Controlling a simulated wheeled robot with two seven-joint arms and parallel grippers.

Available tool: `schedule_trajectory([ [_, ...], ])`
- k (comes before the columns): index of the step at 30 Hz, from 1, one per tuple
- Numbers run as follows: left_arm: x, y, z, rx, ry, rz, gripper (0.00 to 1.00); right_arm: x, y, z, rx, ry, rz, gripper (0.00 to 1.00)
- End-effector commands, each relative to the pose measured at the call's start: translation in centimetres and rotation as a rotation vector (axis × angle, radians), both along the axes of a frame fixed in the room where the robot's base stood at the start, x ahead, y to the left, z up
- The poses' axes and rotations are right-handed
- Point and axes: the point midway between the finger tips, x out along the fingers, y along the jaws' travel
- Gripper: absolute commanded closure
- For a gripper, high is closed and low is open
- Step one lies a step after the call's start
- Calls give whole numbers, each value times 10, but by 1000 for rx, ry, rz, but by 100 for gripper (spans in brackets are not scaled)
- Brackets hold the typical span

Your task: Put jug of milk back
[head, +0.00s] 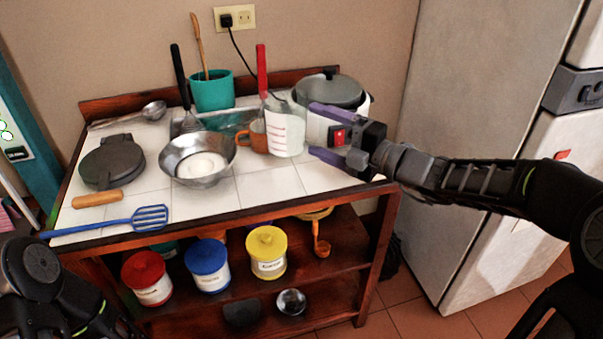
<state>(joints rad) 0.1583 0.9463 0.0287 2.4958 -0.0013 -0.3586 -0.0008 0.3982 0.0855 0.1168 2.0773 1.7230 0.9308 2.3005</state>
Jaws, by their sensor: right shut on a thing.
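A white, see-through measuring jug with red marks (284,134) is at the right part of the tiled table top (270,184). It is upright, and its contents look whitish. My right gripper (313,130) reaches in from the right with its purple fingers at the jug's right side and is shut on it. I cannot tell whether the jug's base touches the tiles. Part of my left arm shows at the lower left, but its gripper is out of view.
A lidded cooker (331,92) stands behind the gripper. An orange mug (258,136), a metal bowl (198,158) and a teal pot (212,92) are left of the jug. A blue spatula (120,220) lies at the front left. A closed grey fridge (475,90) stands at right.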

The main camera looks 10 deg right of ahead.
Motion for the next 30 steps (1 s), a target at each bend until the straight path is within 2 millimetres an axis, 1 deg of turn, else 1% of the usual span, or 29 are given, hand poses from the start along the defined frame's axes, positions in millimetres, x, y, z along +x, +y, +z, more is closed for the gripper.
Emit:
schedule_trajectory([
  [1,0,0,-3,0,0,0,64,0,0,-10,3,3,0,91],
  [3,0,0,-6,0,0,0,64,0,0,-23,4,2,-1,91],
  [6,0,0,-9,0,0,0,64,0,0,-39,4,1,0,91],
  [8,0,0,-10,0,0,0,64,0,0,-46,4,0,0,91],
  [10,0,0,-10,0,0,0,64,0,0,-50,3,-1,0,91],
  [20,0,0,-11,0,-1,0,64,0,0,-52,3,-2,0,91],
  [23,0,0,-13,0,-1,0,64,0,0,-63,5,0,0,91],
  [27,0,0,-17,1,-1,-1,64,0,0,-83,4,2,0,91],
  [30,0,0,-17,1,-1,-1,64,0,0,-88,3,-1,0,91],
])
